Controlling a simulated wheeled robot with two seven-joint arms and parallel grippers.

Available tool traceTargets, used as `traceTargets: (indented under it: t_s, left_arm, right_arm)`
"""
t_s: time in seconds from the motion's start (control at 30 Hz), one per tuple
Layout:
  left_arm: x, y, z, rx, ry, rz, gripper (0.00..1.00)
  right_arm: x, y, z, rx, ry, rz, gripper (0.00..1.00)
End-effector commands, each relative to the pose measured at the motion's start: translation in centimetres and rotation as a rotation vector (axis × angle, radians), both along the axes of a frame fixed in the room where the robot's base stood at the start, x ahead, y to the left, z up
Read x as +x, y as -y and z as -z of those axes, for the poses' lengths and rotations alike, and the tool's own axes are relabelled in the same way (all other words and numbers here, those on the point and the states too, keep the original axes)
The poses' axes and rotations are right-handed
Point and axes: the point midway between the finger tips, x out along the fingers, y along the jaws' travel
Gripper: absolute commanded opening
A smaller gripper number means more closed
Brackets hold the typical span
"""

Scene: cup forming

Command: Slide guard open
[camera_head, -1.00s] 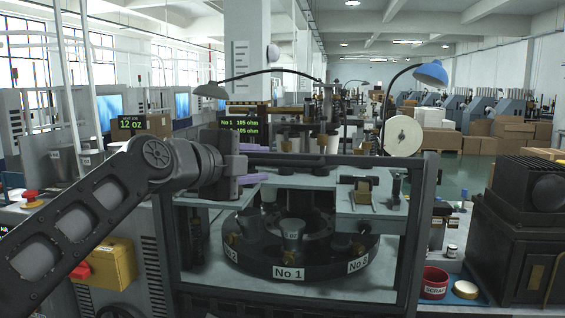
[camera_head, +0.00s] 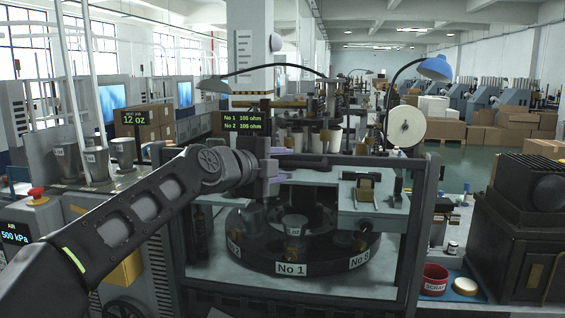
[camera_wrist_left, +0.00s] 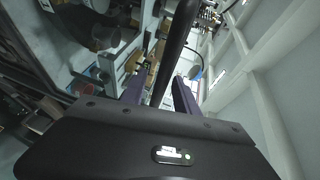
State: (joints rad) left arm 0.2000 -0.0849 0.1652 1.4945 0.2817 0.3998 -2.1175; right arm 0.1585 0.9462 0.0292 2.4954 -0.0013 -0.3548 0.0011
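The guard (camera_head: 415,235) is a dark rectangular frame standing in front of the round turntable (camera_head: 285,268), labelled "No 1" and "No 8". Its top rail (camera_head: 350,159) runs across the machine front. My left gripper (camera_head: 280,164) is at the left part of this rail, one purple finger above it and one below. In the left wrist view a dark bar, apparently the rail, passes between the two purple fingers (camera_wrist_left: 160,93). The fingers stand apart, with gaps seen beside the bar; contact cannot be told. My right gripper is not in view.
Grey cups (camera_head: 122,152) stand on the left bench. A red scrap bin (camera_head: 435,279) and a black machine (camera_head: 525,230) are at the right. Lamps and a white reel (camera_head: 405,126) stand behind the guard.

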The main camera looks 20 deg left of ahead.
Motion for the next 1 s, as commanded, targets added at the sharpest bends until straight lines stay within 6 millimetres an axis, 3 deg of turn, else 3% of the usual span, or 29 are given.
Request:
traceTargets:
  t_s: [0.07,0.5,1.0]
  left_arm:
    - [-0.02,0.01,0.0,0.0,0.0,0.0,0.34]
    - [-0.03,0.02,0.0,0.0,0.0,0.0,0.0]
    - [-0.04,0.03,0.01,0.0,-0.001,0.001,0.0]
  right_arm:
    - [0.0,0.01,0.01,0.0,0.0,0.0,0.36]
    - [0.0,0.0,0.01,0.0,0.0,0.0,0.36]
    - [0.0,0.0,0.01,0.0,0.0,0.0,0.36]
